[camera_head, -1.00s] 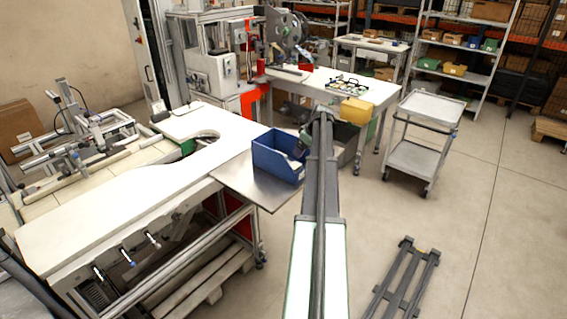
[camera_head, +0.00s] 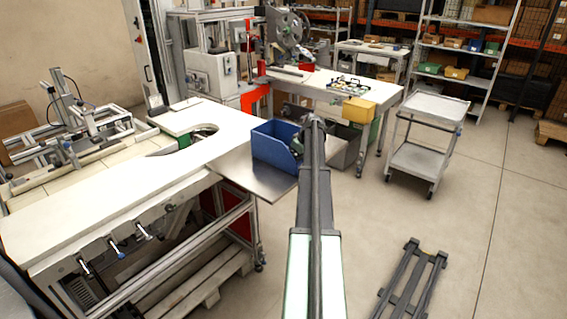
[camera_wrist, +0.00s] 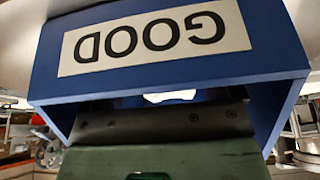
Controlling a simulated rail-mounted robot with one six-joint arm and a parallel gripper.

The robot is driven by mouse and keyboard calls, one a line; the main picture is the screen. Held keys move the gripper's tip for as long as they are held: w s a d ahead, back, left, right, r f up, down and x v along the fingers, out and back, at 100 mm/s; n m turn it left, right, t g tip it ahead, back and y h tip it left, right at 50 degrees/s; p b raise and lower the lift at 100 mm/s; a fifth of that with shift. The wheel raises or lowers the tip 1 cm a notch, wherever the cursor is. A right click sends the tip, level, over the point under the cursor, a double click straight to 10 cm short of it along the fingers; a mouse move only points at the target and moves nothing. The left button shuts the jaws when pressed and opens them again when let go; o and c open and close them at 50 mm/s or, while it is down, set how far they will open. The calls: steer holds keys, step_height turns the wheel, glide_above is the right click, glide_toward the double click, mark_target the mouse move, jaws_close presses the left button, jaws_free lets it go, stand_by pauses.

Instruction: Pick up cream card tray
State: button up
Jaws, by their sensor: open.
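I cannot make out the cream card tray for certain in either view. A blue bin (camera_head: 272,147) stands on a metal shelf beside the white bench. In the wrist view the blue bin (camera_wrist: 45,75) fills the upper part, with an upside-down label reading GOOD. A small bright patch (camera_wrist: 170,96) shows under its rim; I cannot tell what it is. My gripper (camera_head: 298,147) is at the bin's right side, partly hidden by my arm. Its dark and green body fills the lower wrist view, and its fingertips are hidden. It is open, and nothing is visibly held.
The metal shelf (camera_head: 235,172) juts from the white bench (camera_head: 120,200). A grey bin (camera_head: 345,148) stands right of my arm. A yellow bin (camera_head: 359,110) hangs at the back table (camera_head: 318,92). A metal cart (camera_head: 425,140) stands further right. Floor at right is mostly clear.

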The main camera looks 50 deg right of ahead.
steer(key=shift+r, duration=0.15)
steer(key=c, duration=1.1)
step_height(320, 180, up, 20)
steer(key=p, duration=2)
